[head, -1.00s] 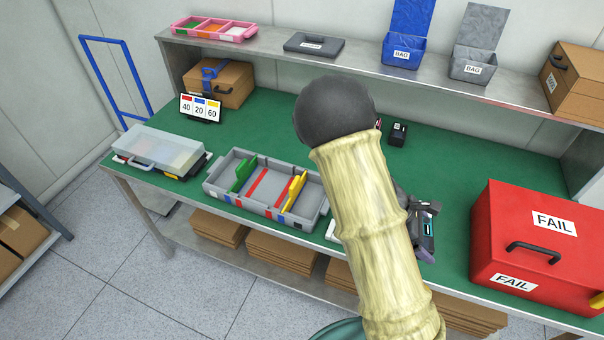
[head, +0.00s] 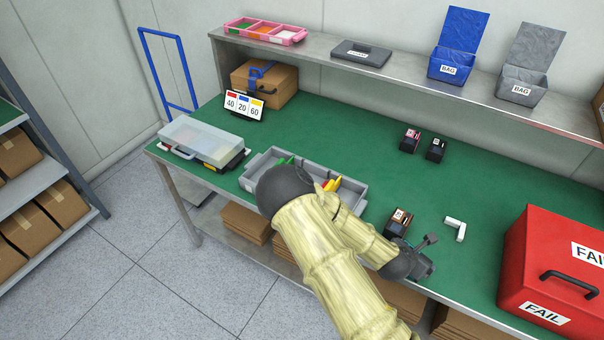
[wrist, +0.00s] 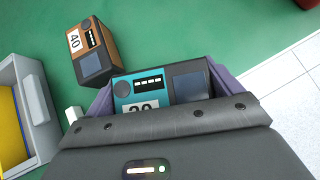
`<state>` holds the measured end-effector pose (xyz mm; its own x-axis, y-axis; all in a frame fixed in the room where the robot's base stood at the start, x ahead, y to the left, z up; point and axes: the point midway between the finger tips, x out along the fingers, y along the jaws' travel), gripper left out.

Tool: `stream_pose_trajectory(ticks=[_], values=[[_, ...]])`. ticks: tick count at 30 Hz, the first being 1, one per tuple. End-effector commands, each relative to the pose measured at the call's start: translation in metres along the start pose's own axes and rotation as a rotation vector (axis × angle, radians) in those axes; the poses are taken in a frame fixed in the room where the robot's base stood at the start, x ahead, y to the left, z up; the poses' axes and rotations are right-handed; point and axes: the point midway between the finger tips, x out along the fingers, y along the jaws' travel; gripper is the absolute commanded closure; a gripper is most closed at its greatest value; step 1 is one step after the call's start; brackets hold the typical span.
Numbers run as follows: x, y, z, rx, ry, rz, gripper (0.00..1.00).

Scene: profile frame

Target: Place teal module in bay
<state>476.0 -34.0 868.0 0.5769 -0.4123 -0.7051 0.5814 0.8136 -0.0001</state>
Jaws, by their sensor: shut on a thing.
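The teal module (wrist: 148,88), with a dark screen and a partly hidden number label, sits between the purple fingers of my gripper (wrist: 165,86) in the wrist view. My gripper is shut on it, near the table's front edge. The grey tray (head: 352,198) with green and yellow dividers stands left of my gripper, partly hidden behind my arm. Its edge also shows in the wrist view (wrist: 36,92), with a yellow divider.
An orange module (wrist: 92,52) labelled 40 stands close beside the teal one; it also shows in the head view (head: 398,222). Two dark modules (head: 410,140) (head: 436,149) stand farther back. A white L-shaped piece (head: 455,228) and a red FAIL box (head: 550,265) are at right.

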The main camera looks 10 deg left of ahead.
Motion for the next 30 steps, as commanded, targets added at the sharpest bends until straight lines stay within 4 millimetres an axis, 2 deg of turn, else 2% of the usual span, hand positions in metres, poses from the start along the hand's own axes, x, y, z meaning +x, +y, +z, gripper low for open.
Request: stream_pose_trajectory(ticks=[9, 15, 30], values=[[0.015, 0.028, -0.003, -0.277, 0.0, 0.289, 0.37], [0.015, 0.046, -0.006, -0.424, 0.0, 0.432, 0.37], [0.015, 0.045, -0.004, -0.437, 0.002, 0.438, 0.37]])
